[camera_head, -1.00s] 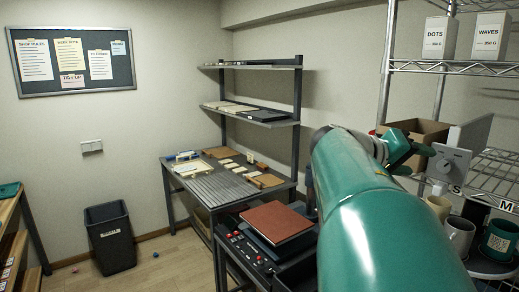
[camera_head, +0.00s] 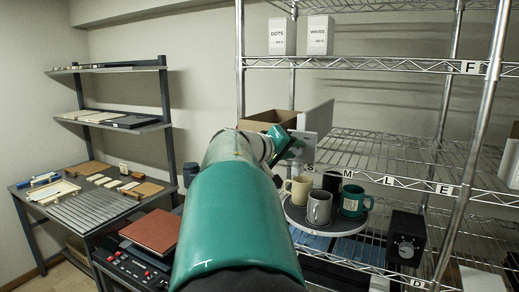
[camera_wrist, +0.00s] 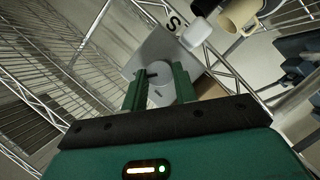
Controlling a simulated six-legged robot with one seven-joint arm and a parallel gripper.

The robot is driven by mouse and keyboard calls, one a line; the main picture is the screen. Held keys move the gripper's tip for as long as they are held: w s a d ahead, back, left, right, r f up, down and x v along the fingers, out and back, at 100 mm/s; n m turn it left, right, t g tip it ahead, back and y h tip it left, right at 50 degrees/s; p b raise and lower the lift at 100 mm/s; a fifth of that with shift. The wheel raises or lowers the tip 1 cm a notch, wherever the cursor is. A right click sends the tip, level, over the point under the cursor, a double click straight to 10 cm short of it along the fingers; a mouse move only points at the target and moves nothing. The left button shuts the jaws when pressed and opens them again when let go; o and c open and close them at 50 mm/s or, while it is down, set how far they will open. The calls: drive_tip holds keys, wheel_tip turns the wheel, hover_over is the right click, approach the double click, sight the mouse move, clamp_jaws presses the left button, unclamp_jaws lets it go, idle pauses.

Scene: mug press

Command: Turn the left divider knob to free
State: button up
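In the head view my gripper (camera_head: 290,148) is at the panel's lower part, and the knob is hidden there.
A round tray (camera_head: 337,231) with several mugs stands just right of my gripper. A press with a brown top (camera_head: 152,231) and a workbench are at left.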

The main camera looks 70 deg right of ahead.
drive_tip(key=c, duration=0.4)
drive_tip(key=shift+o, duration=0.2)
drive_tip(key=shift+n, duration=0.3)
drive_tip(key=n, duration=0.1)
drive_tip(key=n+g+h, duration=0.1)
drive_tip(key=n+g, duration=0.1)
drive_tip(key=n, duration=0.1)
drive_tip(key=shift+w+f, duration=0.1)
drive_tip(key=shift+f, duration=0.15)
drive_tip(key=n+h, duration=0.1)
drive_tip(key=n, duration=0.1)
drive_tip(key=n+h, duration=0.1)
drive_tip(key=n, duration=0.1)
drive_tip(key=shift+f+n+g, duration=0.2)
drive_tip(key=shift+n+g, duration=0.1)
drive_tip(key=shift+f+n+h, duration=0.1)
drive_tip(key=shift+n+h, duration=0.6)
drive_tip(key=shift+n, duration=1.4)
